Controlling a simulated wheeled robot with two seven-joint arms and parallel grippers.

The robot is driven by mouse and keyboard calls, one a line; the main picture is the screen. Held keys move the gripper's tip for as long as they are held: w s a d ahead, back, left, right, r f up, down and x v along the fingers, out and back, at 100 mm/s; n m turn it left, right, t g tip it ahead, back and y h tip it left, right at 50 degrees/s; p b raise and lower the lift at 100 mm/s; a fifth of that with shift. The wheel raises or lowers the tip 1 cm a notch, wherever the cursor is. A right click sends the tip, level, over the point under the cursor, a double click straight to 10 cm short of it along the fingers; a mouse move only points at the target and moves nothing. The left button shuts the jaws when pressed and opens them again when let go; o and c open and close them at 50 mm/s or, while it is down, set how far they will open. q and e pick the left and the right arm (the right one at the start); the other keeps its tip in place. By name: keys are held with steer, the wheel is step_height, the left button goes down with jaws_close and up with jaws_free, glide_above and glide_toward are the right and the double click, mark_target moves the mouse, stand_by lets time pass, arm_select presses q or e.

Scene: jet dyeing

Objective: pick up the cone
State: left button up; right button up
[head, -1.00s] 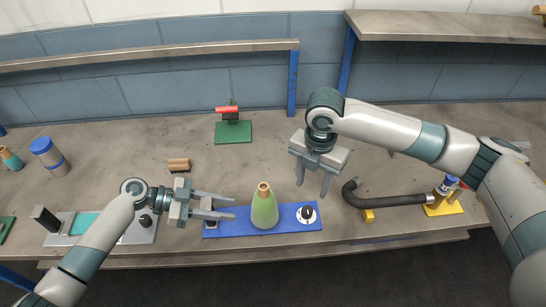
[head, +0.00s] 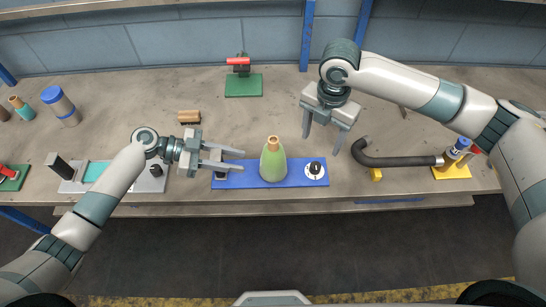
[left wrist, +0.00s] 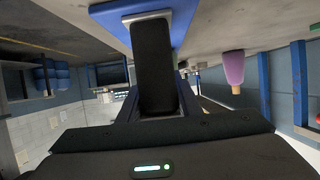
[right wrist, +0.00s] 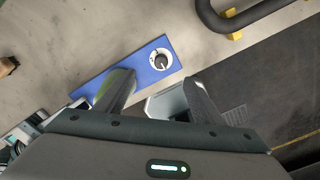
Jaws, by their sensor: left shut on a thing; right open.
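The green cone (head: 272,166) with a tan tip stands upright on the blue base plate (head: 300,181). My left gripper (head: 242,160) is left of the cone, its fingertips pointing at it but apart from it. It is shut on what appears to be a black block (left wrist: 153,65) near the plate's left end, which in the head view is mostly hidden by the fingers. My right gripper (head: 322,140) is open and empty, up and right of the cone, pointing down. In the right wrist view the cone is largely hidden behind a finger.
A dial (head: 315,170) sits on the plate's right end. A bent black pipe (head: 395,160) lies further right. A purple cone (left wrist: 233,67) shows in the left wrist view.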

steer(key=w+a+f+t+y, duration=0.1)
steer(key=w+a+t+y, duration=0.3)
steer(key=w+a, duration=0.6)
steer(key=s+a+r+n+t+y, duration=0.15)
steer(key=a+y, duration=0.35)
steer(key=a, duration=0.9)
steer(key=s+a+r+n+y, duration=0.1)
steer(key=s+a+r+y, duration=0.25)
steer(key=a, duration=0.25)
steer(key=s+a+r+n+y, duration=0.1)
steer(key=s+a+r+y, duration=0.25)
steer(key=a, duration=0.25)
steer(key=s+a+r+m+y, duration=0.3)
steer(key=s+r+y, duration=0.2)
steer(key=s+r, duration=0.15)
steer(key=m+t+h, duration=1.7)
steer(key=m+h, duration=0.4)
steer(key=m, duration=0.7)
glide_above(273, 157)
steer(key=s+a, duration=0.1)
steer(key=a, duration=0.9)
step_height(273, 157, down, 7)
steer(key=s+d+f+m+g+h, duration=0.4)
steer(key=d+f, duration=0.3)
steer(key=f, duration=0.3)
steer(key=shift+d+g+h, duration=0.4)
steer(key=shift+g+h, duration=0.25)
steer(key=shift+h, duration=0.15)
